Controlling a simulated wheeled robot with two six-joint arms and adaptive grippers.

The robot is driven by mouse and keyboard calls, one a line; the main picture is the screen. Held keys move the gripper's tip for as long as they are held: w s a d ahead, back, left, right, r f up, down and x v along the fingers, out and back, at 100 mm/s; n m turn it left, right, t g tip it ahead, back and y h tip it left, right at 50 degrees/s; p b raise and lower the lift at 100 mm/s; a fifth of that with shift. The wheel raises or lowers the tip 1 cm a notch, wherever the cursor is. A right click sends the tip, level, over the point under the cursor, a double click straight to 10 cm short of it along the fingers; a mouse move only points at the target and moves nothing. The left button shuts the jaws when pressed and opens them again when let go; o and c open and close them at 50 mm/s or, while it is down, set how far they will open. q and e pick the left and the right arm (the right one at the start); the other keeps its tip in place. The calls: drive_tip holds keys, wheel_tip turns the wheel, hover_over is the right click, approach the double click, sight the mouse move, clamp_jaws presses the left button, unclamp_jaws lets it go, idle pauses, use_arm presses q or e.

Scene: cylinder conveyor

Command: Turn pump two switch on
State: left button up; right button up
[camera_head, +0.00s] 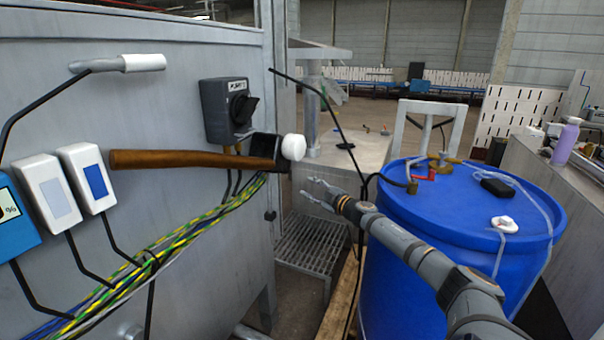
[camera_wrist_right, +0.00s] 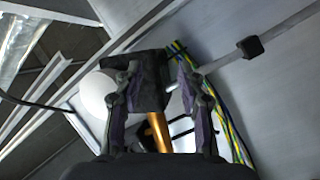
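A dark grey switch box (camera_head: 217,108) with a black rotary knob (camera_head: 243,110) is fixed to the grey metal wall in the head view. Its label is too small to read surely. The knob's on or off position is not clear. My right gripper (camera_head: 311,187) is to the right of and below the switch, pointing left, apart from it. In the right wrist view its fingers (camera_wrist_right: 153,80) are spread and hold nothing. My left gripper is not in view.
A mallet with a wooden handle (camera_head: 190,159) and white-tipped head (camera_head: 293,147) is just below the switch, near my right gripper; its black head (camera_wrist_right: 148,72) shows beyond the fingers. Striped cables (camera_head: 170,245) run below. A blue barrel (camera_head: 450,250) stands right.

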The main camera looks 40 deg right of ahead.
drive_tip(key=s+a+r+m+t+y+p, duration=0.1)
drive_tip(key=a+r+m+y+p, duration=0.1)
drive_tip(key=a+r+m+p, duration=0.5)
drive_tip(key=s+a+r+m+t+y+p, duration=0.15)
drive_tip(key=a+r+p, duration=0.35)
drive_tip(key=r+p, duration=0.55)
drive_tip(key=m+h+p, duration=0.2)
drive_tip(key=m+p, duration=0.7)
drive_tip(key=m, duration=0.4)
approach(254, 113)
drive_tip(key=w, duration=0.1)
drive_tip(key=b+x, duration=0.8)
drive_tip(key=x, duration=0.1)
drive_tip(key=shift+w+r, duration=0.1)
drive_tip(key=shift+w, duration=0.05)
drive_tip(key=shift+w+r+b, duration=0.3)
drive_tip(key=shift+w+b, duration=0.1)
drive_tip(key=shift+b, duration=0.05)
drive_tip(key=shift+a+r, duration=0.1)
drive_tip(key=shift+y, duration=0.25)
clamp_jaws()
